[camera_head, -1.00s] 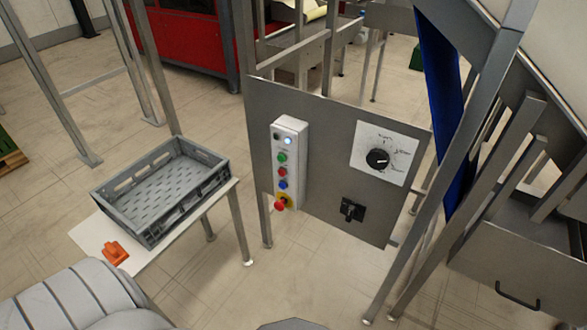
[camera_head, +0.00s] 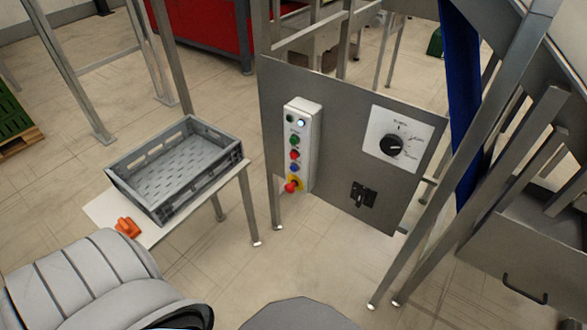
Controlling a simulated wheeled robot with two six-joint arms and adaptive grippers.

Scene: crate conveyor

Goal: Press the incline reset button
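A white control box (camera_head: 302,145) is mounted on the grey panel (camera_head: 340,180) ahead of me. It carries a column of small buttons: a dark one and a lit white-blue one at the top, then a green button (camera_head: 294,139), a red button (camera_head: 295,155) and a blue button (camera_head: 294,168). A red mushroom button (camera_head: 291,187) on a yellow base sits at the bottom. Any button labels are too small to read, so I cannot tell which is the incline reset. Neither gripper shows in the head view.
A black rotary dial (camera_head: 391,145) on a white plate and a black switch (camera_head: 362,194) are right of the box. A grey crate (camera_head: 178,165) and an orange object (camera_head: 128,227) rest on a white table (camera_head: 103,212) at left. Metal posts stand at right.

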